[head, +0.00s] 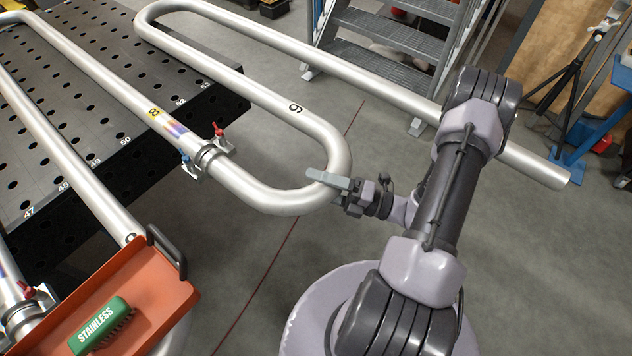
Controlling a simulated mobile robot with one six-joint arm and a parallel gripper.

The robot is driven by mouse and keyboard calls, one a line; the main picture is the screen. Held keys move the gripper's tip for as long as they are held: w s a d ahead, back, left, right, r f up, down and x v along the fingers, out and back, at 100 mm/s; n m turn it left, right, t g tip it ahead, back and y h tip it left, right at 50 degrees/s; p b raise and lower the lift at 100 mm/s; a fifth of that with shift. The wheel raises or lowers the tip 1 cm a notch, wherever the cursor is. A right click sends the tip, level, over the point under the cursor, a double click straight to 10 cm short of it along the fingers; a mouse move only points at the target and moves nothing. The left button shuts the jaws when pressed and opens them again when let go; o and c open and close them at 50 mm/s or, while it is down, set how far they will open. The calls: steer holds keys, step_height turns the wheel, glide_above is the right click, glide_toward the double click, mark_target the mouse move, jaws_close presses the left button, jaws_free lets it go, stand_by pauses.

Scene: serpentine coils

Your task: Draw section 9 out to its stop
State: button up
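Section 9 (262,98) is a bright steel tube marked "9". Its near end bends round in a U beside my arm and joins the tube marked "8" (120,90) at a clamp (208,158) with a red and a blue handle. Its far end bends at the top left into a long straight tube (330,66) that runs right, passes behind my arm and ends free (555,178). My gripper (318,177) is at the outer side of the near bend, with a grey finger lying across the tube in the picture. Whether it grips the tube is not clear.
A dark perforated table (95,25) with numbered edge lies under the coils at left. An orange tray (180,300) holds a green brush (98,325) at the lower left. Metal steps (385,35) and a blue stand (590,130) are behind. A red line (265,265) crosses the open floor.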

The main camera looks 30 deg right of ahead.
stand_by(0.3)
steer(key=p+v, duration=0.3)
steer(key=v, duration=1.4)
steer(key=shift+s, duration=0.15)
